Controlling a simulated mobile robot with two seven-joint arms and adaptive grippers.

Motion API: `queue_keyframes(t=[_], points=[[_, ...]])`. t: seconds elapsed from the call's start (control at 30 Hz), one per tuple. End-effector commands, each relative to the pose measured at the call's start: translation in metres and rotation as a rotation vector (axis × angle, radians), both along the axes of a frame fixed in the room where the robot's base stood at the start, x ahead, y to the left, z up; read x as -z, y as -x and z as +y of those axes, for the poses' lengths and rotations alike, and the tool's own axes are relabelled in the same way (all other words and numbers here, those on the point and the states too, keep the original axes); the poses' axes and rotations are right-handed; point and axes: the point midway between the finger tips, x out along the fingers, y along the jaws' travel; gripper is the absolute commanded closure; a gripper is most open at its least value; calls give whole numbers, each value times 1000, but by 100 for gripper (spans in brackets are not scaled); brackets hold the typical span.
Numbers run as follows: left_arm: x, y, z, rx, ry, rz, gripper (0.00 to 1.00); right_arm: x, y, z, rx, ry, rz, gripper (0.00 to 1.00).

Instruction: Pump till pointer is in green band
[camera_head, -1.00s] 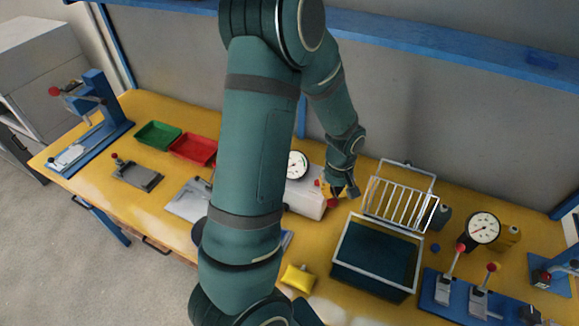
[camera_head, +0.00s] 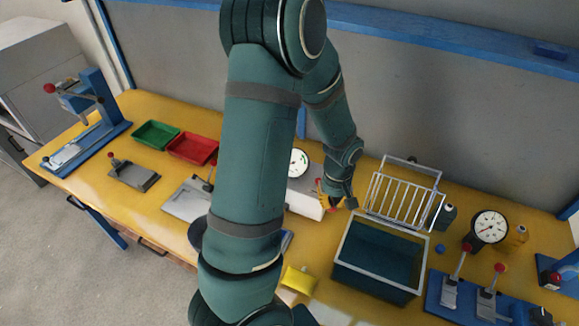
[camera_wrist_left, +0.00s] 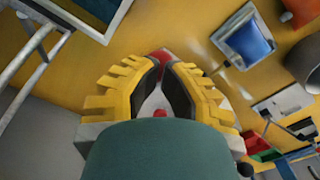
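A white-grey box (camera_head: 305,203) stands behind my left arm, partly hidden by it. A round white dial (camera_head: 299,162) with green marks sits at the box; its pointer is too small to read. My left gripper (camera_head: 330,200) is at the right end of the box, with its yellow fingers spread. In the left wrist view the two fingers (camera_wrist_left: 165,65) stand apart, their tips around or just above a red part (camera_wrist_left: 160,57). A white surface and a small red spot show between them. I cannot tell whether the fingers touch the red part. My right gripper is not in view.
A dark bin (camera_head: 378,268) and a wire rack (camera_head: 402,192) stand right of the gripper. A larger dial (camera_head: 490,227) is farther right, behind red-knobbed clamps (camera_head: 470,298). Green (camera_head: 155,135) and red (camera_head: 193,148) trays lie left. A yellow pouch (camera_head: 299,279) lies in front.

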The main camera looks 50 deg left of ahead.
Motion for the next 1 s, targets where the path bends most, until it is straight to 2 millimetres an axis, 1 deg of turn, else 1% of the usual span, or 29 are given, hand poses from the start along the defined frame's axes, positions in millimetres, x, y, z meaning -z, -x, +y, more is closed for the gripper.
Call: queue_keyframes(t=[0.23, 0.5, 0.83, 1.0], points=[[2, 1, -1, 0, 0, 0, 100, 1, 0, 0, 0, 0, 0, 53], [15, 7, -5, 1, 0, 0, 100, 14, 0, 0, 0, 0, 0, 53], [15, 8, -5, 0, 0, 0, 100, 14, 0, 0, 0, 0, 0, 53], [22, 10, -6, 0, 0, 1, 100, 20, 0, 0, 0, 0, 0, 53]])
